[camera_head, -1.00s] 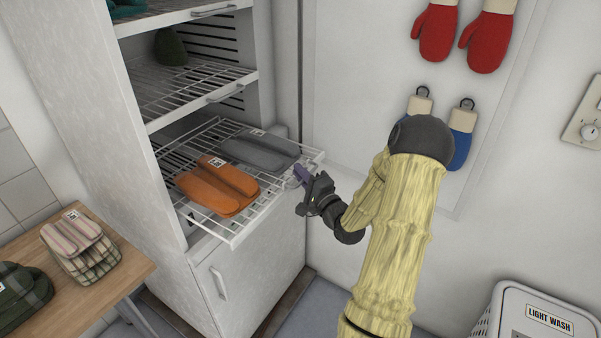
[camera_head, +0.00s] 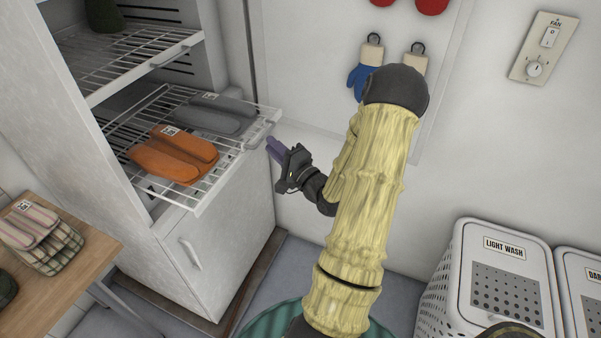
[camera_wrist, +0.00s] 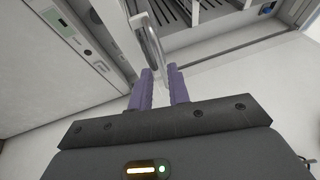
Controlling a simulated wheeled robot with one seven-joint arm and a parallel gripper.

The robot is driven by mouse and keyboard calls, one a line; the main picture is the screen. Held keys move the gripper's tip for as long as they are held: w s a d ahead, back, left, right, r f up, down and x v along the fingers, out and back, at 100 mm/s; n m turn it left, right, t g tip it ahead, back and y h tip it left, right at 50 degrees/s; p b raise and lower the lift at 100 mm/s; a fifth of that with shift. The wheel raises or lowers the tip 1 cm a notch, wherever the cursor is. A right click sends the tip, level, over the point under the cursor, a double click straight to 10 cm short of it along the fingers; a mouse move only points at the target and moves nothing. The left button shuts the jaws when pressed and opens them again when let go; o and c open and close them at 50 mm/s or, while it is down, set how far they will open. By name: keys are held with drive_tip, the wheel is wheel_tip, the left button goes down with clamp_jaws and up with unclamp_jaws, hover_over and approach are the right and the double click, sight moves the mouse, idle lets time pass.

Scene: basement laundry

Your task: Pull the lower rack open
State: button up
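The lower rack (camera_head: 222,183) is a white wire shelf that sticks well out of the white cabinet's front. It bears orange mitts (camera_head: 172,154) and grey mitts (camera_head: 215,113). Its grey handle (camera_head: 260,135) is at the front edge, towards the right end. My gripper (camera_head: 274,148) is just in front of this edge, with purple fingers pointing at it. A grey handle (camera_wrist: 152,42) shows just beyond the fingertips.
A fixed-looking upper wire rack (camera_head: 125,58) is above. A closed cabinet door with a handle (camera_head: 190,255) is below. A wooden table (camera_head: 80,262) with folded striped mitts is at left. A LIGHT WASH hamper (camera_head: 500,245) stands at right. Mitts hang on the wall behind my arm.

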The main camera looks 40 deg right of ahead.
drive_tip(key=s+f, duration=0.1)
drive_tip(key=s, duration=0.9)
drive_tip(key=shift+s+f+b, duration=0.3)
drive_tip(key=shift+f+b, duration=0.1)
drive_tip(key=shift+w, duration=0.1)
drive_tip(key=w+a+f+n+g, duration=0.6)
drive_tip(key=w+a+n+g, duration=0.2)
drive_tip(key=n+g, duration=0.15)
drive_tip(key=s+a+r+n+g, duration=0.2)
drive_tip(key=s+a+n+g, duration=0.25)
drive_tip(key=a, duration=0.35)
drive_tip(key=s+a+r+n+g, duration=0.3)
drive_tip(key=s+a+n, duration=0.25)
drive_tip(key=a, duration=0.25)
wheel_tip(320, 180, up, 14)
drive_tip(key=p, duration=1.4)
drive_tip(key=shift+s+a+r+m+h+p, duration=0.25)
drive_tip(key=shift+s+m+h+p, duration=0.1)
drive_tip(key=shift+m, duration=0.1)
